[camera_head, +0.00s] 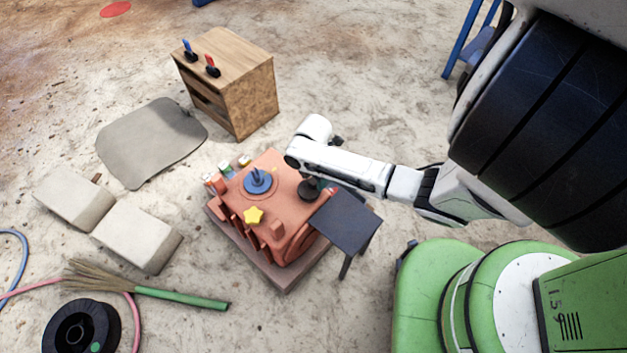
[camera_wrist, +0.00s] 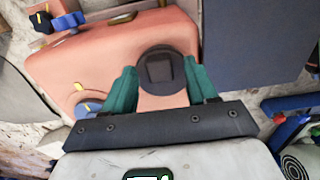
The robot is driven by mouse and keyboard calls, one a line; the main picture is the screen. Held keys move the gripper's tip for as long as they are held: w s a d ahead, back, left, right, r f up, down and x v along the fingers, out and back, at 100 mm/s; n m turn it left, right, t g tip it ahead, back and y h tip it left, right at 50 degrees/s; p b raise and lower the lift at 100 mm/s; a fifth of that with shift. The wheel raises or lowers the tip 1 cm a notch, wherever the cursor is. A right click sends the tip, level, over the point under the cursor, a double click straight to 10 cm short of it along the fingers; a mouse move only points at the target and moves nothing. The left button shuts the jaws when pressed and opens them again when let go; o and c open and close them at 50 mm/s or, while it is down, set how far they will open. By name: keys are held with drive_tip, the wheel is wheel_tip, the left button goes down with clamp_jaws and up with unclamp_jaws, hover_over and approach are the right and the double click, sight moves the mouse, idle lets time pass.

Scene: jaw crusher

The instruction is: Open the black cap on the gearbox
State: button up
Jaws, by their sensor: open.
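The orange-red gearbox (camera_head: 285,228) stands on a low base in the middle of the head view, and its top fills much of the wrist view (camera_wrist: 90,65). The round black cap (camera_head: 307,190) sits on its right side; in the wrist view the cap (camera_wrist: 160,70) shows a raised square in its middle. My gripper (camera_wrist: 161,72) is open, with its two teal fingers on either side of the cap. Whether the fingers touch the cap I cannot tell. In the head view my wrist partly hides the fingers.
A wooden cabinet (camera_head: 250,95) stands behind. Pale blocks (camera_head: 137,235), a green-handled broom (camera_head: 180,299) and a black spool (camera_head: 80,328) lie at left.

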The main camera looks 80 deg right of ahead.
drive_tip(key=shift+f, duration=0.3)
drive_tip(key=shift+c, duration=0.2)
clamp_jaws()
idle(0.3)
